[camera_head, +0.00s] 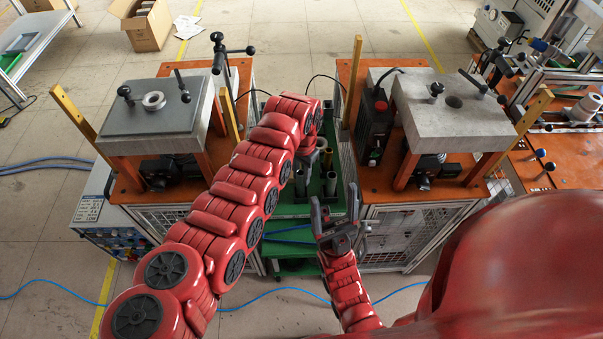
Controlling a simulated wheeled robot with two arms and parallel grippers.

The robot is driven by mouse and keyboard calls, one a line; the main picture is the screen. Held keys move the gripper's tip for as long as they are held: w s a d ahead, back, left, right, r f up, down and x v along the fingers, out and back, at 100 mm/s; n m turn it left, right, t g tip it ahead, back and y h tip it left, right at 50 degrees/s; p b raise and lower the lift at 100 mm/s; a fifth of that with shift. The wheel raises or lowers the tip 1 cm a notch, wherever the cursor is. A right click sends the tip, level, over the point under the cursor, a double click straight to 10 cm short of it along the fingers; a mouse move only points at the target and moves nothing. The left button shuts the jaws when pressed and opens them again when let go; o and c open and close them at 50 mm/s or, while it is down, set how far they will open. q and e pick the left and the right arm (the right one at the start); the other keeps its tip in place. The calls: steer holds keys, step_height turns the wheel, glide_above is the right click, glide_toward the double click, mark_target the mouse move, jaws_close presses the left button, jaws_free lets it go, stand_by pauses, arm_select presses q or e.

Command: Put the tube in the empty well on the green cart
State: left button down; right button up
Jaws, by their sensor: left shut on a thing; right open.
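The green cart (292,211) stands between the two orange-topped stations. Several grey upright tubes (330,184) stand on it, partly covered by my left arm. My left arm reaches over the cart, and its gripper (308,147) is low among the tubes, mostly hidden by the arm's last links. It is shut on a tube, whose outline I cannot separate from the others. I cannot make out the empty well. My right gripper (339,229) is open and empty, at the cart's near right side, pointing away from me.
A left station (150,115) with a grey block and ring and a right station (450,110) with a grey block flank the cart closely. Yellow posts (352,80) and black lever handles rise nearby. A blue hose (270,291) crosses the floor in front.

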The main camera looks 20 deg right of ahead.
arm_select(q)
steer(key=shift+f+b, duration=0.75)
steer(key=shift+f, duration=0.15)
steer(key=c, duration=0.6)
jaws_free()
steer(key=shift+o, duration=0.2)
steer(key=shift+r, duration=0.15)
step_height(320, 180, up, 17)
steer(key=b, duration=0.4)
steer(key=shift+w+d+r, duration=0.15)
